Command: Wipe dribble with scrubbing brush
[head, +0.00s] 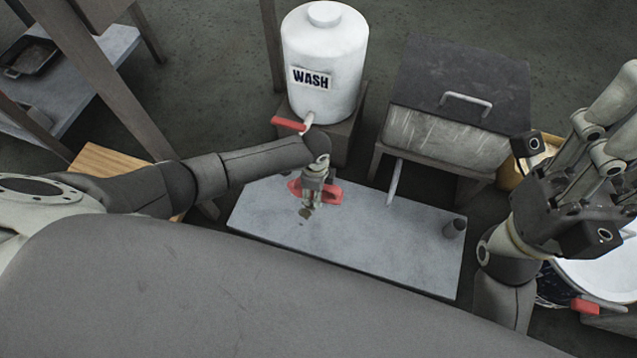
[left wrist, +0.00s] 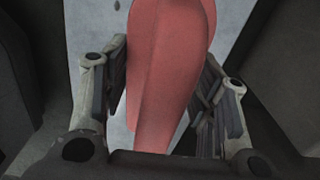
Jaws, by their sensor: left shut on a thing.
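My left gripper (head: 316,178) is over the grey slab table and shut on the red scrubbing brush (head: 328,195). In the left wrist view the brush (left wrist: 168,75) is a large red body between the two fingers (left wrist: 165,110); its bristles are hidden. A small dark dribble (head: 304,212) marks the tabletop just below the gripper, with a smaller spot beside it. A dark spot also shows at the top of the left wrist view (left wrist: 116,4). Whether the brush touches the table is unclear. My right gripper (head: 612,115) is at the right, its fingers partly cut off.
A white basin (head: 605,275) is at the right.

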